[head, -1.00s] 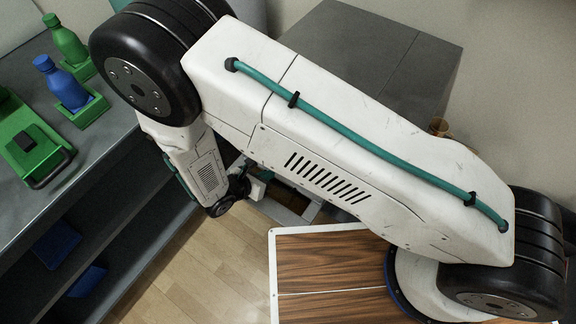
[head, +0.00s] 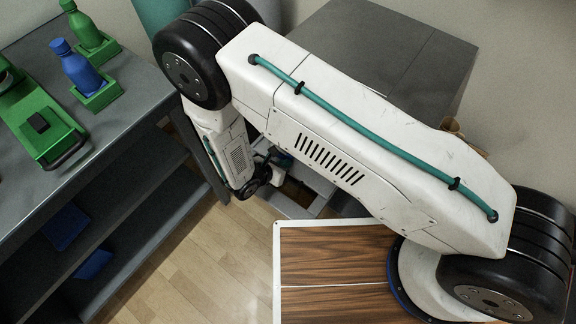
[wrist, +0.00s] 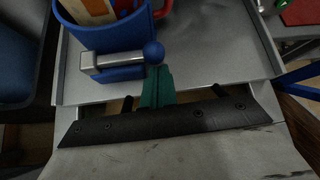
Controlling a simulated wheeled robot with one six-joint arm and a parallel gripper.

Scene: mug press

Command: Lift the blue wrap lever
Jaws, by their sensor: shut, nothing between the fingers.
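In the wrist view, the blue wrap lever shows as a pale metal bar (wrist: 112,61) with a blue ball knob (wrist: 153,53) at its right end. It sits on the front of a blue round holder (wrist: 100,33) on a grey metal tray. My gripper (wrist: 156,72) has green fingers that are shut and empty. Their tips are just below the ball knob in the picture, and I cannot tell whether they touch it.
A red curved handle (wrist: 163,9) stands right of the holder, and a red item (wrist: 300,11) lies at the far right. A dark bench (head: 110,140) with blue and green bottles is on the left. A grey cabinet (head: 385,50) stands behind my arm. Wooden floor is clear between.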

